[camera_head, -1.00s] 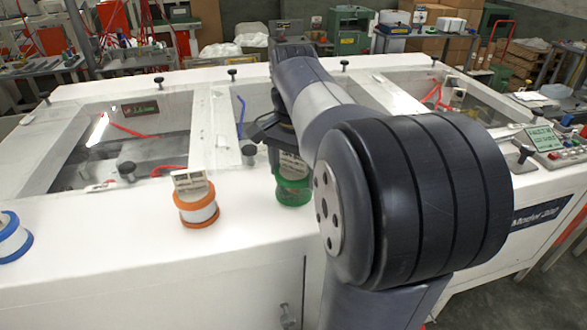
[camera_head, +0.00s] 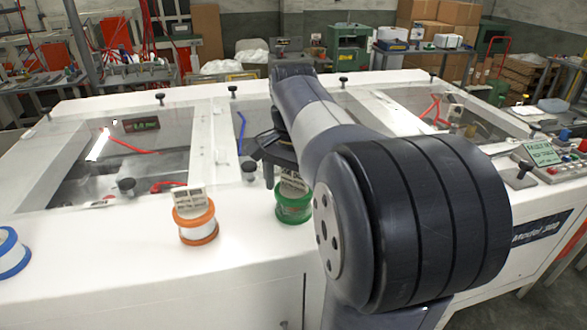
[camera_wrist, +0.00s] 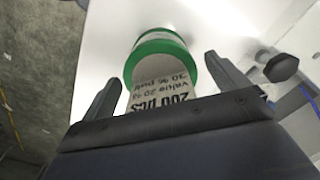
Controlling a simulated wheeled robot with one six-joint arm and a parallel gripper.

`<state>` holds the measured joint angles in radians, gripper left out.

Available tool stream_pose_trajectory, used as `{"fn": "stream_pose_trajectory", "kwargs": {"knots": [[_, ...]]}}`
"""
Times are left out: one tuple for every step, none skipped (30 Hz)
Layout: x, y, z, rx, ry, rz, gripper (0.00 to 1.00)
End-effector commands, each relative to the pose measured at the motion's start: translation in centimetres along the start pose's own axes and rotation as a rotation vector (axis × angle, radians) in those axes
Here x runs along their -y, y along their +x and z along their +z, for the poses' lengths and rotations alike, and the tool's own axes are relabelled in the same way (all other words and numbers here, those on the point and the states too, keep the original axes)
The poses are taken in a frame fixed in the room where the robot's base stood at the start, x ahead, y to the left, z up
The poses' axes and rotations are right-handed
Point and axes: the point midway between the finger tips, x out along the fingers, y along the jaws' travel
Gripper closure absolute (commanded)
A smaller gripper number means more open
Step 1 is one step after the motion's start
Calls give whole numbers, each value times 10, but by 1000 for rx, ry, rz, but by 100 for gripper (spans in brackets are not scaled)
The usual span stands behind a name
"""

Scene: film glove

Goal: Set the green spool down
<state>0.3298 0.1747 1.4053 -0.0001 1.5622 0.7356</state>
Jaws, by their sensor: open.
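The green spool (camera_head: 294,207) stands upright on the white machine top (camera_head: 130,262), near its front edge, with a printed paper label sticking up from it. My gripper (camera_head: 262,168) is open just behind and above the spool in the head view; my arm hides part of it. In the wrist view the spool's green rim (camera_wrist: 160,50) and its label (camera_wrist: 165,84) show between the two spread fingers of my gripper (camera_wrist: 168,80). A gap shows on each side, and the fingers do not grip the spool.
An orange-rimmed spool (camera_head: 197,226) with a label stands to the left, and a blue-rimmed spool (camera_head: 10,254) farther left. Clear lids with black knobs (camera_head: 126,186) lie behind. A control panel (camera_head: 553,160) is at the right. White surface is free between the orange and blue spools.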

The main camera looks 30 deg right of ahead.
Motion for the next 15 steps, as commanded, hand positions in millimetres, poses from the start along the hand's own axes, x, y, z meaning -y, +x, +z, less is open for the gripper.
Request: {"fn": "stream_pose_trajectory", "kwargs": {"knots": [[0, -6, -1, -3, 0, -2, 6], [1, -10, -1, -3, 0, -3, 6], [1, -16, -1, -4, 0, -3, 6], [1, -22, -1, -4, 0, -3, 6], [1, -28, -1, -4, 0, -4, 6], [1, -36, -1, -4, 0, -4, 6], [1, -43, -1, -4, 0, -4, 6], [1, -49, -1, -4, 0, -4, 6], [1, -58, -1, -4, 0, -4, 6], [1, -64, -1, -4, 0, -3, 6], [1, -70, -1, -4, 0, -3, 6], [1, -78, -1, -3, 0, -3, 6], [1, -83, -1, -3, 0, -3, 6], [1, -88, -1, -2, 0, -2, 6], [1, -94, -1, -2, 0, -2, 6]]}}
